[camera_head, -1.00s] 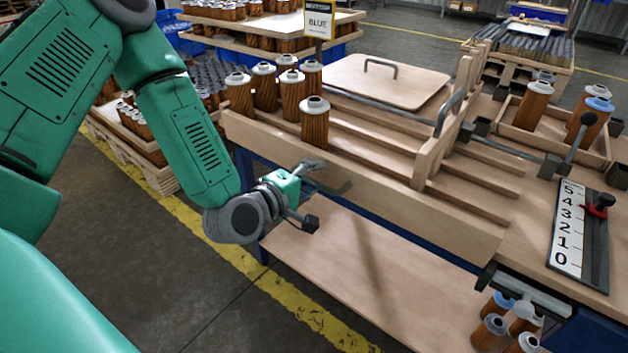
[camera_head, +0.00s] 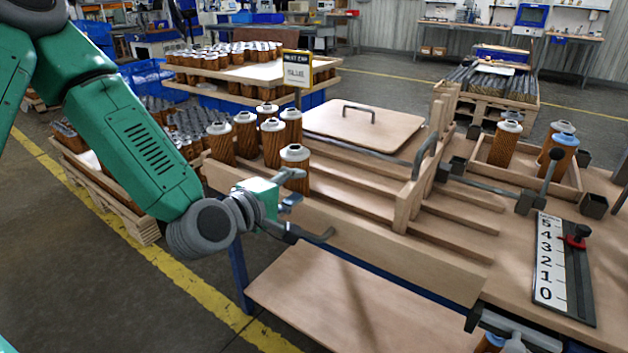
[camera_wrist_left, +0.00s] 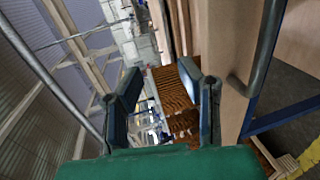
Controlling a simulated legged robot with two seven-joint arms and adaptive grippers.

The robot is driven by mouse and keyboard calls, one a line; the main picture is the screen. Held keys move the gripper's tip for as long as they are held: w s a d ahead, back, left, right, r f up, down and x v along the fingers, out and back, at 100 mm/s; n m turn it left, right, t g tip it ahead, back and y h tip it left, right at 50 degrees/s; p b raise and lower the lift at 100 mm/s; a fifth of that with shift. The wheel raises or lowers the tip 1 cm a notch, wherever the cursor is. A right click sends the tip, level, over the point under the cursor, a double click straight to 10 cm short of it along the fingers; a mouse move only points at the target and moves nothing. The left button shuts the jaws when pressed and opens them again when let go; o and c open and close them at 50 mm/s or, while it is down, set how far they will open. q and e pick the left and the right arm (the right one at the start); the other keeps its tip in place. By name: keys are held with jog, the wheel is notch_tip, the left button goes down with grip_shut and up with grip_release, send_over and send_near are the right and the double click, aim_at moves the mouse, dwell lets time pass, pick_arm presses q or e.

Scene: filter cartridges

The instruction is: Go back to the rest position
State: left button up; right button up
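My left gripper (camera_head: 309,218) is open and empty. It hangs in front of the wooden rack's front board (camera_head: 350,240), and its upper finger overlaps the lower part of the front cartridge (camera_head: 296,165); I cannot tell whether they touch. In the left wrist view the two dark fingers stand apart, with a brown pleated cartridge (camera_wrist_left: 172,88) showing between and beyond them. Several more brown cartridges with grey caps, such as this one (camera_head: 220,145), stand upright at the rack's left end.
A lidded panel with a handle (camera_head: 365,125) lies behind the rack. A wooden tray (camera_head: 483,158) at right holds cartridges, one blue-capped. A number scale (camera_head: 551,260) with a red-based knob lies on the bench. A lower shelf (camera_head: 330,305) is bare. Pallets of cartridges stand behind my arm.

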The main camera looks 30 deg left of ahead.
pick_arm(q)
jog(key=shift+a+f, duration=0.1)
jog(key=shift+f, duration=0.05)
jog(key=s+d+f+m+g+h+p, duration=0.1)
jog(key=s+d+f+m+g, duration=0.1)
jog(key=s+f+m+g, duration=0.5)
jog(key=s+d+f+m+g+p, duration=0.1)
jog(key=s+d+f+m+p, duration=0.3)
jog(key=f, duration=0.7)
jog(key=s+a+f+m+g+y, duration=0.1)
jog(key=s+f+m+g, duration=0.2)
jog(key=s, duration=0.6)
jog(key=s+a+f+m+g+y, duration=0.1)
jog(key=s+a+f+m+g, duration=0.1)
jog(key=s, duration=0.7)
notch_tip(320, 180, down, 4)
jog(key=shift+r+m+g+b, duration=0.1)
jog(key=shift+m+g+b, duration=0.35)
jog(key=shift+m+g, duration=0.45)
jog(key=shift+w, duration=0.15)
